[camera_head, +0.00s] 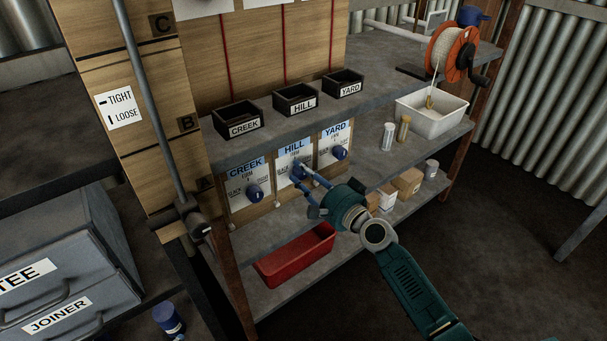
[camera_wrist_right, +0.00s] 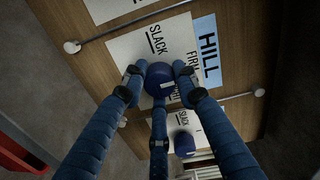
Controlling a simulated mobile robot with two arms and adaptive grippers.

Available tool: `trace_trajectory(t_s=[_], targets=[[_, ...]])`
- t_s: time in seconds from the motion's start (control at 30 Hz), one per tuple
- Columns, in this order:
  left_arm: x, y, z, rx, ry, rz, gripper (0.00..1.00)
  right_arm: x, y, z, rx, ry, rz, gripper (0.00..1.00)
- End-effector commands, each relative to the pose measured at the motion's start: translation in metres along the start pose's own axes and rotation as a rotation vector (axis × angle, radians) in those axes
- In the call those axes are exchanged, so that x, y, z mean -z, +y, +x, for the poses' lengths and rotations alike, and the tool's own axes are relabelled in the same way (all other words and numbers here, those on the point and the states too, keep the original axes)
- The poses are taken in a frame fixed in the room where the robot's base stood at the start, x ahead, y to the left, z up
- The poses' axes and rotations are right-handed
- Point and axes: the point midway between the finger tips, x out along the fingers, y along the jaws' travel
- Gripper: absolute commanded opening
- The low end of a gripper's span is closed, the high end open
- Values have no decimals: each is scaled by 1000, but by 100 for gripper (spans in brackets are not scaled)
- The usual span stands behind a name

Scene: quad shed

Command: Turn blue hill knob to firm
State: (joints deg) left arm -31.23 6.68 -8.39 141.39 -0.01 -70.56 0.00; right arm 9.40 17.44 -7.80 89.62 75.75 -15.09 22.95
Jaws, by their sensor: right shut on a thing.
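The blue HILL knob (camera_head: 297,170) sits on the white HILL panel (camera_head: 288,184), between two like panels. My right gripper (camera_head: 303,170) is at this knob, its blue fingers shut around it. In the right wrist view the round knob (camera_wrist_right: 160,75) sits between the fingertips, with a small pale mark on its face. SLACK and FIRM print shows beside it under the blue HILL label (camera_wrist_right: 208,50). The fingers hide part of the print, and I cannot tell the knob's exact setting. My left gripper is out of view.
The CREEK knob (camera_head: 254,192) and YARD knob (camera_head: 340,152) flank it closely. Black bins, including the HILL bin (camera_head: 298,98), stand on the shelf above. A red tray (camera_head: 294,255) lies below. A white tub (camera_head: 431,112) and small jars stand to the right.

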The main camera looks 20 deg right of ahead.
Motion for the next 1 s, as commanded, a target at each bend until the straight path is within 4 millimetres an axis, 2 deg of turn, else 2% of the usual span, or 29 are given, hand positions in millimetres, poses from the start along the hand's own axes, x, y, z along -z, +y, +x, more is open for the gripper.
trace_trajectory(t_s=[0.03,0.53,0.57,0.63,1.0], targets=[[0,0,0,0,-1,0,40,5,-2,0,5,10,7,3],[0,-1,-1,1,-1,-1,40,6,-2,0,5,11,23,3],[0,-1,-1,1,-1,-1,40,6,-2,0,5,11,23,33],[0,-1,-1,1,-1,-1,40,5,-2,0,4,10,22,47],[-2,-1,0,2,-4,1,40,2,0,-5,0,4,23,48]])
